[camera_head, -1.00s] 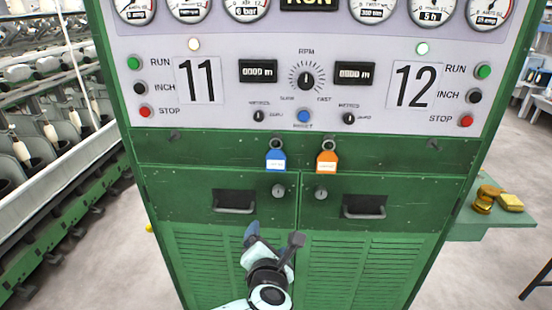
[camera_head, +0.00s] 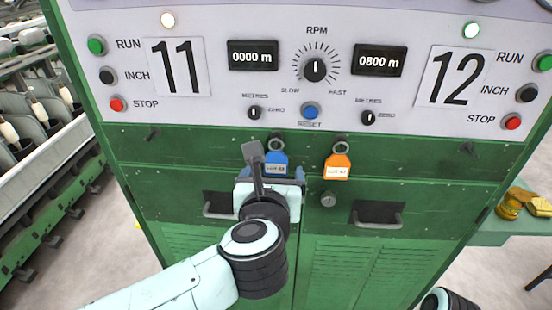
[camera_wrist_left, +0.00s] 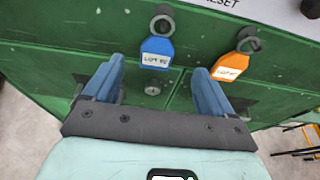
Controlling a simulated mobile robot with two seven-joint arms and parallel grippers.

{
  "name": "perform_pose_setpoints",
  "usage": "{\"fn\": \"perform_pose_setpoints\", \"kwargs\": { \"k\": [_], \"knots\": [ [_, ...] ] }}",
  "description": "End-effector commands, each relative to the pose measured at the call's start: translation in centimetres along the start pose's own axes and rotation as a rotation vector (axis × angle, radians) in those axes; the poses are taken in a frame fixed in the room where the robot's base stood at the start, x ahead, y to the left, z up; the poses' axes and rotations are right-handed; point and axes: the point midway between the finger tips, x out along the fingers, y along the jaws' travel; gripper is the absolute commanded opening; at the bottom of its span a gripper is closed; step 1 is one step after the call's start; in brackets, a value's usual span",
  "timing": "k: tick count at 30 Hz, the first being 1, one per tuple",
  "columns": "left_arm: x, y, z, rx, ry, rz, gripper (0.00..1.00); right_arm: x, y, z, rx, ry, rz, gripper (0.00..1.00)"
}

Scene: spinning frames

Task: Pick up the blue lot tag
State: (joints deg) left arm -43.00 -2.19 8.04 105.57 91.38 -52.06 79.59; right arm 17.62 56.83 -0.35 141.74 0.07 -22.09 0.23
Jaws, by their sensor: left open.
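The blue lot tag (camera_head: 276,164) hangs by a ring from a hook on the green cabinet, below the control panel. It has a white label and shows whole in the left wrist view (camera_wrist_left: 157,52). My left gripper (camera_head: 271,172) is in front of the cabinet, just at the tag, and partly covers it in the head view. In the left wrist view its two blue fingers (camera_wrist_left: 158,74) are apart, with the tag ahead, between their lines and a little beyond the tips. Nothing is between the fingers. My right gripper is not in view.
An orange tag (camera_head: 337,166) hangs on a hook to the right, close by; in the left wrist view it is near the right finger. Two cabinet doors with handles (camera_head: 378,217) and a round lock (camera_head: 328,199) lie below. A green side shelf (camera_head: 494,232) holds yellow items.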

Motion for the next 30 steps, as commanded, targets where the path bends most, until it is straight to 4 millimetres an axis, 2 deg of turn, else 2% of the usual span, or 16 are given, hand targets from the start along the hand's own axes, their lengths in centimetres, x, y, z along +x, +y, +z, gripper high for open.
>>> {"fn": "perform_pose_setpoints", "kwargs": {
  "k": [3,8,18,26,27,29,30],
  "knots": [
    [1.6,0.0,0.1,0.001,0.0,0.002,0.85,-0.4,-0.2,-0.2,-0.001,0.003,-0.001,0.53],
    [2.5,0.0,-0.1,0.001,0.001,0.001,0.85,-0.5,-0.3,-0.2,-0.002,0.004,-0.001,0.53],
    [7.0,0.3,-0.5,0.002,-0.001,0.002,0.85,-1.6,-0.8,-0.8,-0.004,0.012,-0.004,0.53],
    [7.4,0.3,-0.6,0.001,0.0,0.0,0.85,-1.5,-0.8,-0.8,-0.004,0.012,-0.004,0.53],
    [7.4,0.3,-0.6,0.001,0.0,0.0,0.82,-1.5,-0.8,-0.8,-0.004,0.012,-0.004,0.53],
    [7.4,0.3,-0.6,0.001,0.0,0.0,0.62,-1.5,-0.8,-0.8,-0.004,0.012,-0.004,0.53],
    [7.4,0.3,-0.6,0.001,0.0,0.0,0.49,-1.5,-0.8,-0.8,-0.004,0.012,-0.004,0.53]
  ]
}}
